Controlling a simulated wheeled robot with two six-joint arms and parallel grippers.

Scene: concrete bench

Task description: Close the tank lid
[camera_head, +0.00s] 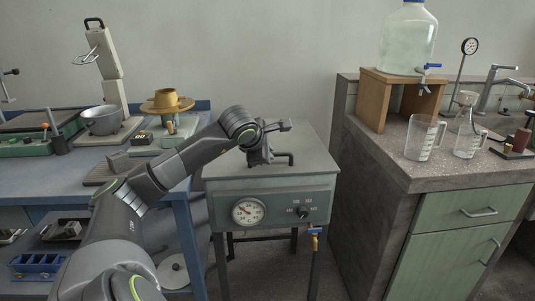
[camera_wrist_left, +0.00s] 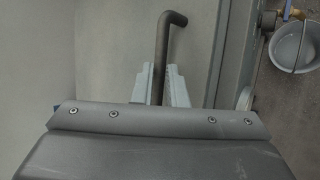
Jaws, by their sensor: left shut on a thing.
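The tank (camera_head: 270,208) is a grey box on legs with a round dial and a knob on its front. Its grey lid (camera_head: 315,160) lies flat across the top, with no gap that I can make out. A dark bent bar handle (camera_head: 288,155) stands on the lid. My left gripper (camera_head: 266,157) is at the handle, its fingers shut on it. In the left wrist view the handle (camera_wrist_left: 161,45) passes between the two pale fingers (camera_wrist_left: 162,88), and the lid (camera_wrist_left: 110,45) fills the background. The gripped part of the handle is partly hidden. My right gripper is not in view.
A blue bench (camera_head: 60,175) with a metal bowl (camera_head: 102,121) and instruments stands left. A stone counter (camera_head: 440,170) with jugs and a large bottle (camera_head: 408,40) stands right. A brass tap (camera_head: 314,238) juts from the tank's front. A bucket (camera_wrist_left: 298,45) shows in the wrist view.

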